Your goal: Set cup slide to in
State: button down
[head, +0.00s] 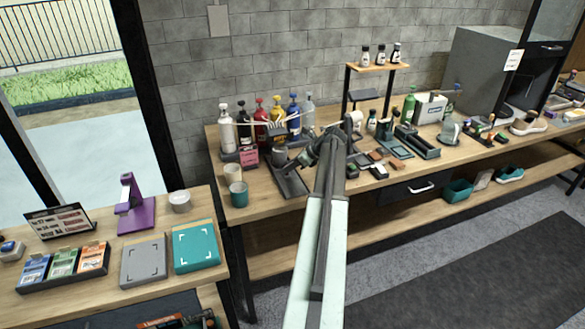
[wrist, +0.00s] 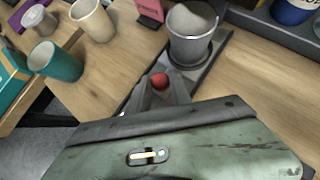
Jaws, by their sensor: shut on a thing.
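The cup slide is a dark grey rail (head: 289,181) on the wooden bench. It also shows in the wrist view (wrist: 222,48). A grey metal cup (wrist: 190,48) sits upright in a ring holder near the rail's back end, toward the bottles, and also shows in the head view (head: 280,155). A red knob (wrist: 159,82) is in front of the cup. My gripper (wrist: 163,88) is over the rail, its grey fingers shut around the red knob. In the head view my gripper (head: 307,158) is just right of the cup, and the knob is hidden.
A beige cup (wrist: 93,20) and a teal cup (wrist: 55,62) stand left of the rail. Several pump bottles (head: 262,120) stand behind it. A pink card (wrist: 150,10) is near the cup. Brushes and trays crowd the bench to the right. Bare wood lies left of the rail.

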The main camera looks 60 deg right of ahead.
jog(key=c, duration=1.2)
grip_release()
jog(key=shift+c, duration=0.2)
jog(key=shift+s+r, duration=0.15)
jog(key=shift+r, duration=0.1)
jog(key=p+v, duration=0.5)
jog(key=v, duration=0.2)
jog(key=shift+s, duration=0.1)
